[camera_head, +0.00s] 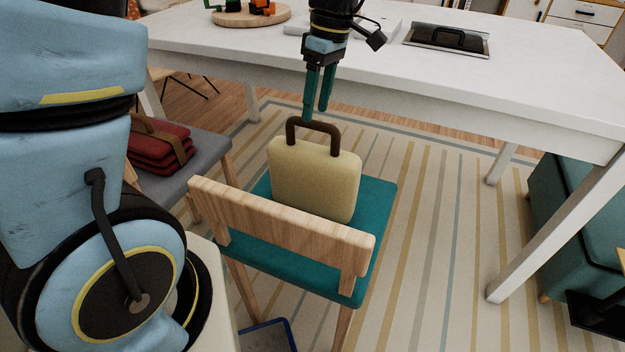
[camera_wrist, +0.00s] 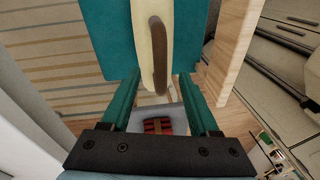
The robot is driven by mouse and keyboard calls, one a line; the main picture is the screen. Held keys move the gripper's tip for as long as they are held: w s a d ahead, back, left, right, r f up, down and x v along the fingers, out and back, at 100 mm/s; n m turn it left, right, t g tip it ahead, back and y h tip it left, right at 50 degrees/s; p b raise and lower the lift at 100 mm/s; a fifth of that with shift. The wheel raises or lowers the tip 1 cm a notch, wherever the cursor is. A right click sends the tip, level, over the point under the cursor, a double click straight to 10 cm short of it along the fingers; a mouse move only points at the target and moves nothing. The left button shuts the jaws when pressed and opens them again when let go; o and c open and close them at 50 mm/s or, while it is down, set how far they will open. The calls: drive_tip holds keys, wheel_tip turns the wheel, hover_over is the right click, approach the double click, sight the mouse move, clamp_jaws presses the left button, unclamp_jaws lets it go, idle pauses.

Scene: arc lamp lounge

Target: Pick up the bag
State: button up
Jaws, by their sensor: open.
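The bag (camera_head: 312,180) is cream with a dark brown arched handle (camera_head: 314,127). It stands upright on the teal seat (camera_head: 375,200) of a wooden chair, behind the chair's backrest. My gripper (camera_head: 314,115) points down just above the handle, its two teal fingers apart and empty. In the wrist view the bag (camera_wrist: 145,75) shows as a narrow cream edge with the handle (camera_wrist: 159,55) running along it, lying in line with the gap between the open fingers (camera_wrist: 163,95). I cannot tell the exact height left between fingertips and handle.
A white table (camera_head: 480,80) stands behind the chair, bearing a round wooden board (camera_head: 250,17) and a dark-handled tray (camera_head: 447,40). The wooden backrest (camera_head: 280,222) rises in front of the bag.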

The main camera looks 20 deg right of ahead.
sight(313, 124)
drive_tip(key=f, duration=0.3)
drive_tip(key=a+f, duration=0.1)
drive_tip(key=shift+s+f+p, duration=0.1)
drive_tip(key=shift+f+p, duration=0.3)
drive_tip(key=shift+c, duration=0.3)
clamp_jaws()
drive_tip(key=shift+d, duration=0.1)
idle(0.6)
